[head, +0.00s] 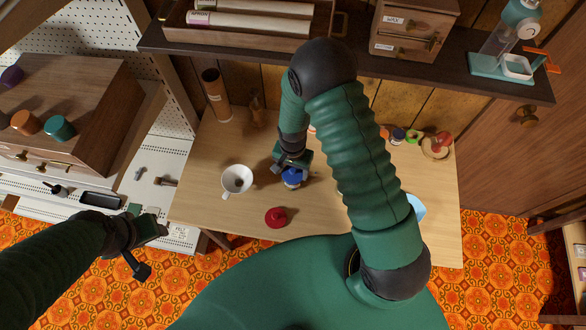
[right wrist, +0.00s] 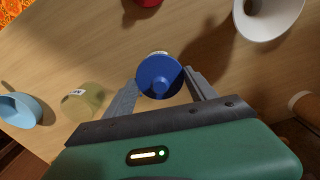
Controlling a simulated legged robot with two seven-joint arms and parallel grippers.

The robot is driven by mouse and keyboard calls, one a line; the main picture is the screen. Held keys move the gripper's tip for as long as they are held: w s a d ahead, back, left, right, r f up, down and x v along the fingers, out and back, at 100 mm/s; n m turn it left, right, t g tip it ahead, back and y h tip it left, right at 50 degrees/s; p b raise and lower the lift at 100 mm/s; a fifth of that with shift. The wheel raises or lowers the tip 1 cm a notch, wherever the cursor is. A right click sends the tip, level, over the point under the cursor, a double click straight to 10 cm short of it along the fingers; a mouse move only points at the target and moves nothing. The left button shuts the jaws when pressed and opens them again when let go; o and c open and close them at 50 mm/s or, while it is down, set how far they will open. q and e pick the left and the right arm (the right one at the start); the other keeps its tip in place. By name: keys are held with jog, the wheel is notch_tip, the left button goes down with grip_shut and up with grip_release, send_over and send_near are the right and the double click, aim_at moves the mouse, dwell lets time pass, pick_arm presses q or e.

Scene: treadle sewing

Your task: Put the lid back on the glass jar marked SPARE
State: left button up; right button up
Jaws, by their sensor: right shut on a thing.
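My right gripper (head: 291,168) is over the middle of the table, its fingers shut on the sides of a blue round lid (right wrist: 160,77) with a small knob. The lid also shows in the head view (head: 292,178), just below the gripper. A pale edge shows just past the lid in the right wrist view; I cannot tell whether it is a jar under it. A yellowish jar (right wrist: 84,101) with a white label stands apart, left of the gripper in the right wrist view; its label is too small to read. My left gripper (head: 143,245) is off the table's left side, its jaws unclear.
A red lid-like object (head: 276,216) lies near the table's front edge. A white cup (head: 237,180) stands left of my right gripper. A light-blue bowl (right wrist: 20,110) is at the left in the wrist view. A dark shelf (head: 400,71) overhangs the table's back.

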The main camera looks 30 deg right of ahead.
jog(key=o, duration=1.6)
jog(key=shift+r+p, duration=3.05)
jog(key=shift+r, duration=0.5)
jog(key=c, duration=0.4)
grip_shut()
